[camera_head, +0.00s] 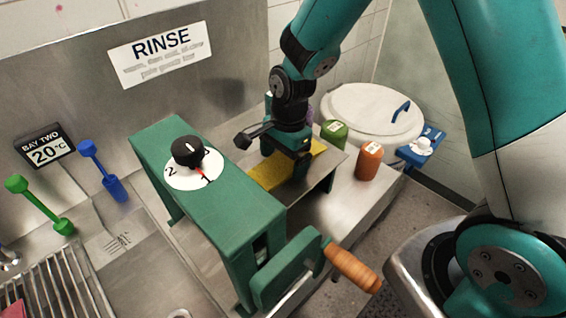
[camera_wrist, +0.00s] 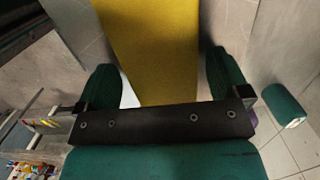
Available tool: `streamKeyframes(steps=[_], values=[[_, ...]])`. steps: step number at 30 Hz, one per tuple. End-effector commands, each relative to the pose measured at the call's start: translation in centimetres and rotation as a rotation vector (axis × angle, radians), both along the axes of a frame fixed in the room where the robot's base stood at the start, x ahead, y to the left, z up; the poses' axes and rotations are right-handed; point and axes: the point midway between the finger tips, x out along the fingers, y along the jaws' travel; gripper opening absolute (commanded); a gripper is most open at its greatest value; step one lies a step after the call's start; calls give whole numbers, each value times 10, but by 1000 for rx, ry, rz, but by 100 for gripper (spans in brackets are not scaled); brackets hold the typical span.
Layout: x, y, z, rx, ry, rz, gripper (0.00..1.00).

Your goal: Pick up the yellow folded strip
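The yellow folded strip (camera_head: 268,178) lies on the metal tray (camera_head: 325,172) behind the green roller machine in the head view. In the wrist view the strip (camera_wrist: 150,40) runs from the top edge down between my two fingers. My gripper (camera_head: 290,165) points down over the strip and hides part of it in the head view. In the wrist view my gripper (camera_wrist: 163,78) is open, with one green finger on each side of the strip. A gap shows at the left finger; the right finger is very close to the strip's edge. I cannot tell the height between fingers and strip.
The green machine (camera_head: 215,205) with a dial (camera_head: 190,160) and wooden crank handle (camera_head: 352,268) stands in front. A green spool (camera_head: 334,134) and an orange spool (camera_head: 369,161) stand to the right, near a white lidded bucket (camera_head: 365,110). A steel wall (camera_head: 70,95) rises behind.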

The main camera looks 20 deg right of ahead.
Motion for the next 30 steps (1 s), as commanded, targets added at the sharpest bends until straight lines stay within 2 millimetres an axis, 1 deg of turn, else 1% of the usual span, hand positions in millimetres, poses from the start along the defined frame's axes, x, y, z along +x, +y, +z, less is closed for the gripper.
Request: streamKeyframes(steps=[1, 2, 3, 5, 6, 14, 17, 19, 23, 26, 30], values=[[0, 0, 0, 0, 0, 0, 82], [0, 0, 0, 0, 0, 0, 75], [0, 0, 0, 0, 0, 0, 66], [0, 0, 0, 0, 0, 0, 52], [0, 0, 0, 0, 0, 0, 49], [0, 0, 1, 0, -1, 0, 49], [1, 0, 5, 1, -2, 0, 49], [1, 0, 11, 2, -4, 0, 49], [1, 0, 32, 1, -7, -1, 49], [2, 0, 59, 2, -11, 0, 49], [2, 0, 101, 3, -11, 1, 49]])
